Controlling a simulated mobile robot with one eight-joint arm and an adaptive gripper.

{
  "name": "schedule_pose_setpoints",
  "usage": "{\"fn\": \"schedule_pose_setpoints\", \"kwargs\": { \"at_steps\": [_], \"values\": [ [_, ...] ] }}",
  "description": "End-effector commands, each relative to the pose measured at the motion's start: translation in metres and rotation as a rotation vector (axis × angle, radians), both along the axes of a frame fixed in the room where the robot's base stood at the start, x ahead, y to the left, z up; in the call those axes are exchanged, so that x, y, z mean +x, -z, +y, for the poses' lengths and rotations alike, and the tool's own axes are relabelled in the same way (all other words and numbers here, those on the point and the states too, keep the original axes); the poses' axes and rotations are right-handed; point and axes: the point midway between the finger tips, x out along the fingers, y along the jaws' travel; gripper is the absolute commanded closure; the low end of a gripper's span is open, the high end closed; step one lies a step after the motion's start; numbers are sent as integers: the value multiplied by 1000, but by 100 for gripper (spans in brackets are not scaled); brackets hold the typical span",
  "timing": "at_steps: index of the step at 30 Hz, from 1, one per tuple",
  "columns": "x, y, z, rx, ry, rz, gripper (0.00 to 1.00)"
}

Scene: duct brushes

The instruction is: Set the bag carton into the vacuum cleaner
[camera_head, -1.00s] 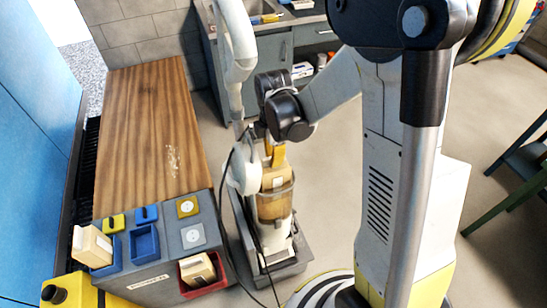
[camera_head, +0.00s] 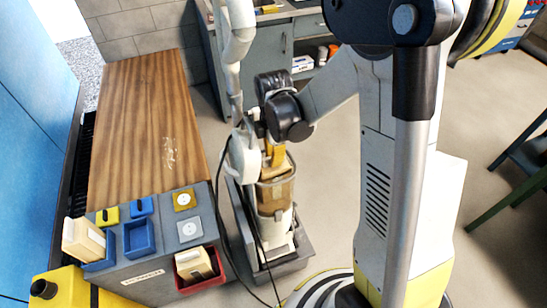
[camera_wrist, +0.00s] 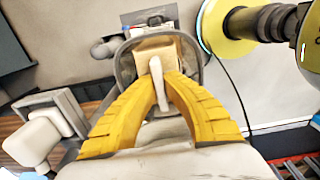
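The bag carton (camera_head: 275,168) is a beige block at the mouth of the translucent bin of the upright vacuum cleaner (camera_head: 277,195). Its lower part appears to be inside the bin; how deep it sits is hidden. My gripper (camera_head: 277,155) is above it, yellow fingers pointing down. In the wrist view my gripper (camera_wrist: 161,88) has its fingertips closed together on the carton's pale raised tab. The carton's beige top (camera_wrist: 160,50) lies within the dark bin rim (camera_wrist: 124,68). My fingers hide part of the carton.
A grey organiser left of the vacuum has a blue tray (camera_head: 141,238) and a red tray (camera_head: 205,281). Similar beige cartons stand at the left (camera_head: 83,240) and in the red tray (camera_head: 195,264). A wooden bench top (camera_head: 140,130) is mostly clear. Dark cables hang beside the vacuum.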

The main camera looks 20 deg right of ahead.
Motion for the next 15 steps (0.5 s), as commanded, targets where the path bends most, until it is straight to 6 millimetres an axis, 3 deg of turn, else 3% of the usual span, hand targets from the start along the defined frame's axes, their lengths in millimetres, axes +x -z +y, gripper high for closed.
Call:
{"fn": "schedule_pose_setpoints", "kwargs": {
  "at_steps": [2, 3, 4, 15],
  "values": [
    [0, 0, 0, 0, 0, 0, 100],
    [0, 0, 0, 0, 0, 0, 80],
    [0, 0, 0, 0, 0, 0, 71],
    [0, -4, 0, 0, 0, 0, 69]
  ]
}}
